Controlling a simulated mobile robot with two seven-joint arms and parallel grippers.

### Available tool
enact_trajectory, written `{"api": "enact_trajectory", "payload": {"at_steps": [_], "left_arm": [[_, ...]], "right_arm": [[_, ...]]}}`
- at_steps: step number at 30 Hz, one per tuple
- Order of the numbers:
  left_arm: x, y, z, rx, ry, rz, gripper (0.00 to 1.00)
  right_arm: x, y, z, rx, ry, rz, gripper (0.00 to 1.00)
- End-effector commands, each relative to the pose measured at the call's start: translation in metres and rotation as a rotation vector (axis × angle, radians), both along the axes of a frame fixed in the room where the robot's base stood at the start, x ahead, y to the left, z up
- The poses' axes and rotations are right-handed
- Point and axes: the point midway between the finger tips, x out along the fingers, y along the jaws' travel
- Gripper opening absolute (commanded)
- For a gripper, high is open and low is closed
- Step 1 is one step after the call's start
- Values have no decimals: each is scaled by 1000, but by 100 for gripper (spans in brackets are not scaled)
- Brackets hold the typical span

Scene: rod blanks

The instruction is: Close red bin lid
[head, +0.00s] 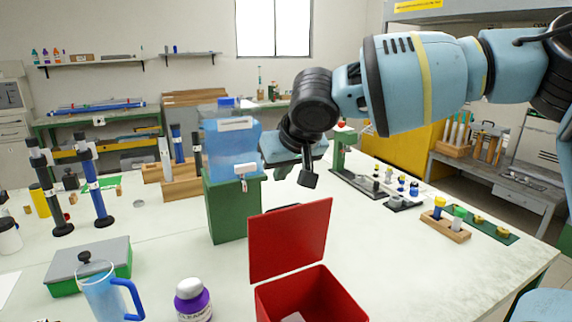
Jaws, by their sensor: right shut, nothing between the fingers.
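The red bin (335,301) stands at the front middle of the white table, cut off by the picture's lower edge. Its red lid (290,240) is open and stands roughly upright, leaning back a little. Something white lies inside the bin. My right gripper (306,180) reaches in from the right and points down, above the lid's top edge in the picture and seemingly behind it. It is shut and empty, and I see a gap between it and the lid. My left gripper is not in view.
A green box with a blue water container (232,140) stands just left of my right gripper. A purple-banded bottle (193,300) and a blue jug (105,295) stand left of the bin. A wooden rack (446,226) is to the right. The table right of the bin is clear.

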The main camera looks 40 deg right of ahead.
Motion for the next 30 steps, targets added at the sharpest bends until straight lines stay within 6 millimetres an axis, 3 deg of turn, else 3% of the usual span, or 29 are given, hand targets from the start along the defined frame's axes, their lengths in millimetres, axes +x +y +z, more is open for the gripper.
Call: {"api": "enact_trajectory", "payload": {"at_steps": [8,12,18,30], "left_arm": [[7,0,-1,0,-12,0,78],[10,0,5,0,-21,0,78],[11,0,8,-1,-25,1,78],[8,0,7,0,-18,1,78]], "right_arm": [[30,-8,-44,-2,5,-1,0],[10,-3,-43,0,-2,1,0],[-5,1,-49,0,-2,0,0],[-9,2,-51,0,-1,-1,0]]}}
